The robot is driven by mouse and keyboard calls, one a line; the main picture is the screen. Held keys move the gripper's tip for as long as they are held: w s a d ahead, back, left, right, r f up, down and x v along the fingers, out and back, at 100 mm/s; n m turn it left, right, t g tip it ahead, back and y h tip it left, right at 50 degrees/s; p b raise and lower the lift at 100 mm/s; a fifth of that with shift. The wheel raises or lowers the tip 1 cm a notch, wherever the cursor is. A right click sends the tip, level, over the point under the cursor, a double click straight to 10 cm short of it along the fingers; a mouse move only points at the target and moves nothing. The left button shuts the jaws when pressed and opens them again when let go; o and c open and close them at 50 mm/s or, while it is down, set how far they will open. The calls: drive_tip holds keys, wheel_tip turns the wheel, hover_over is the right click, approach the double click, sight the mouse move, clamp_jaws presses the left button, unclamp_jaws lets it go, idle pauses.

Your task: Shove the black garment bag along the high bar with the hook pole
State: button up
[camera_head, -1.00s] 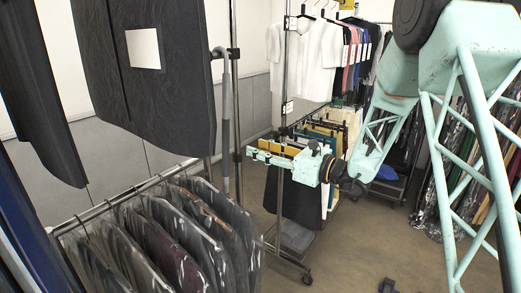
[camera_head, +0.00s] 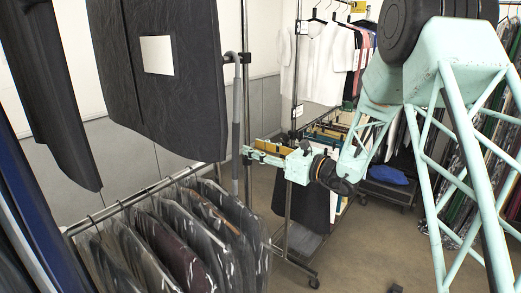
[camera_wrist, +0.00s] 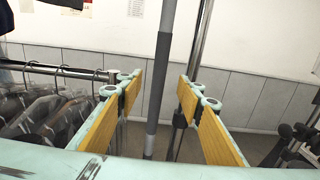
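A large black garment bag (camera_head: 185,95) with a white label hangs at the upper left in the head view; its top and the high bar are out of frame. The hook pole (camera_head: 236,120) stands upright to its right, its curved hook by a rack post. My gripper (camera_head: 247,153) is just right of the pole in the head view, fingers pointing left at it. In the wrist view my gripper (camera_wrist: 158,82) is open, with yellow pads apart. The pole's dark grip (camera_wrist: 154,90) shows in the gap between them, touching neither. I cannot tell how deep between the fingers it is.
A low rail (camera_head: 140,195) with plastic-covered garments stands below the black bag. Another dark garment (camera_head: 50,100) hangs far left. A chrome rack post (camera_wrist: 196,50) stands close behind the right finger. A rack with white shirts (camera_head: 325,60) is behind.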

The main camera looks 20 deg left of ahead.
drive_tip(key=x, duration=0.9)
drive_tip(key=shift+a, duration=0.15)
idle(0.4)
drive_tip(key=shift+c, duration=0.5)
clamp_jaws()
drive_tip(key=shift+r+p, duration=0.4)
drive_tip(key=shift+r, duration=1.7)
idle(0.5)
drive_tip(key=b+v, duration=0.2)
drive_tip(key=v, duration=0.5)
drive_tip(key=shift+d, duration=0.35)
idle(1.4)
drive_tip(key=shift+s+d, duration=0.1)
drive_tip(key=shift+d, duration=0.05)
idle(0.5)
